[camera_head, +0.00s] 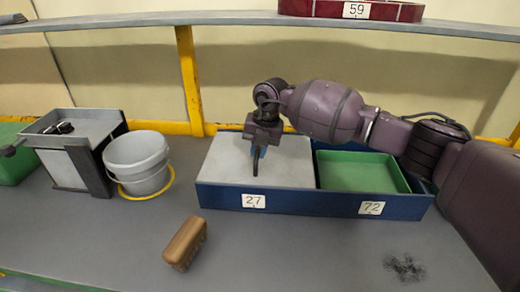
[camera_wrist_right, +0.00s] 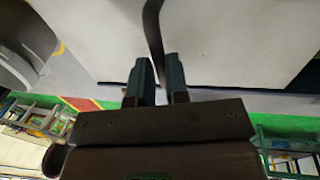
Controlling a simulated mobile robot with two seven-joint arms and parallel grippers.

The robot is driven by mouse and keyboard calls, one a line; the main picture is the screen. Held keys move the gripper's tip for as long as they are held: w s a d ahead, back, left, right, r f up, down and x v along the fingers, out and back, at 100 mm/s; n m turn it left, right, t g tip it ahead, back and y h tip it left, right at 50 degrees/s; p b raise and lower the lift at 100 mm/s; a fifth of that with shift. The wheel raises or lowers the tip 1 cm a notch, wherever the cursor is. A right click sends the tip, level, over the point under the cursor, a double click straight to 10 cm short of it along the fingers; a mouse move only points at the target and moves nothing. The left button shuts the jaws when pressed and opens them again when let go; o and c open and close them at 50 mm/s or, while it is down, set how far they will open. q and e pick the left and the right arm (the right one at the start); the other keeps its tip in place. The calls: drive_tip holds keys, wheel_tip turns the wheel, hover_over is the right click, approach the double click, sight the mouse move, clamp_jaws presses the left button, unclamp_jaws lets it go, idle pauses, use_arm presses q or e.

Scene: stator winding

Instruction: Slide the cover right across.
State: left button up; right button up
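A pale grey flat cover (camera_head: 220,161) lies over the left compartment of a long blue box (camera_head: 310,203), above the label 27. The right compartment, above the label 72, is uncovered and shows a green inside (camera_head: 360,175). My right gripper (camera_head: 257,158) points down over the cover. In the right wrist view its two fingers (camera_wrist_right: 160,85) close on a thin dark handle (camera_wrist_right: 153,30) that stands out from the cover (camera_wrist_right: 90,30). The handle (camera_head: 255,172) also shows below the fingers in the head view. My left gripper is not in view.
A grey bucket (camera_head: 138,160) with a yellow ring at its foot stands left of the box. A grey bin (camera_head: 75,145) is further left. A brown block (camera_head: 185,243) lies in front. A dark smudge (camera_head: 404,267) marks the bench at right. A shelf rail (camera_head: 230,17) runs behind.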

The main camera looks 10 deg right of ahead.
drive_tip(key=o, duration=0.4)
drive_tip(key=shift+a, duration=0.2)
drive_tip(key=shift+d, duration=0.1)
wheel_tip(320, 180, up, 11)
drive_tip(key=d, duration=0.2)
drive_tip(key=shift+s+f+p, duration=0.15)
drive_tip(key=shift+s+p, duration=0.05)
drive_tip(key=shift+p, duration=0.15)
